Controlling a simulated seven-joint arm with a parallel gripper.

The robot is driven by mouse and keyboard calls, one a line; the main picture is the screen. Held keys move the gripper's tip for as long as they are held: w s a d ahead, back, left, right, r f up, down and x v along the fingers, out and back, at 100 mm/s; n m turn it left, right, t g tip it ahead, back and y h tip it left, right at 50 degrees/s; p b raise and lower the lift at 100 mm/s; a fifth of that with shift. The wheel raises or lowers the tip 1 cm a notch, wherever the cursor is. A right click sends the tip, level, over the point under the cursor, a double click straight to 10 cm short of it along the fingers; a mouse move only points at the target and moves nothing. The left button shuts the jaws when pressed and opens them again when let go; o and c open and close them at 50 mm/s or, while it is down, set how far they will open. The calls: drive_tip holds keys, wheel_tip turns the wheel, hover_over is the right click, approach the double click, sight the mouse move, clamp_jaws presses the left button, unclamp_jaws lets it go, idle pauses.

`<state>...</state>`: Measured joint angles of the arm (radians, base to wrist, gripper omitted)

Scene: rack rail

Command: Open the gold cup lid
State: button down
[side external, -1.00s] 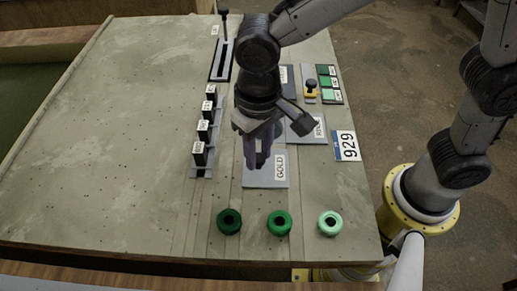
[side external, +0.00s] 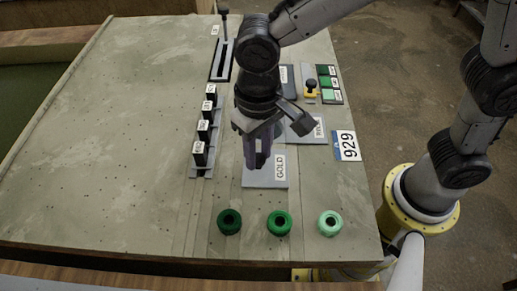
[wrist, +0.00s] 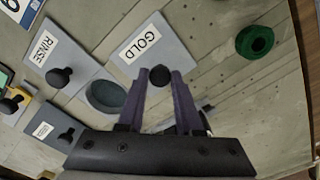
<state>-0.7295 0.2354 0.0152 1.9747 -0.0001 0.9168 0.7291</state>
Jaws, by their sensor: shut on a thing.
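The gold cup lid is a flat grey plate (side external: 265,181) with a white GOLD label. In the wrist view, the lid (wrist: 172,52) has a black round knob (wrist: 160,73) near its lower edge. My gripper (wrist: 160,77) has one dark finger on each side of this knob and is shut on it. A round blue-grey cup opening (wrist: 106,97) shows uncovered just left of the fingers, beside the lid. In the side view, my gripper (side external: 256,164) points down at the lid's left part and hides the knob.
The RINSE lid (wrist: 75,40) with its black knob (wrist: 58,78) lies beside the cup opening. Three green rings (side external: 278,223) stand near the front edge. A row of black labelled blocks (side external: 204,131) stands left of my gripper. The board's left side is clear.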

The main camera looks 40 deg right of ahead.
idle(0.4)
drive_tip(key=s+d, duration=0.5)
drive_tip(key=shift+s+d, duration=0.25)
drive_tip(key=shift+r, duration=0.1)
drive_tip(key=c, duration=0.6)
unclamp_jaws()
wheel_tip(320, 180, up, 14)
drive_tip(key=shift+f, duration=0.15)
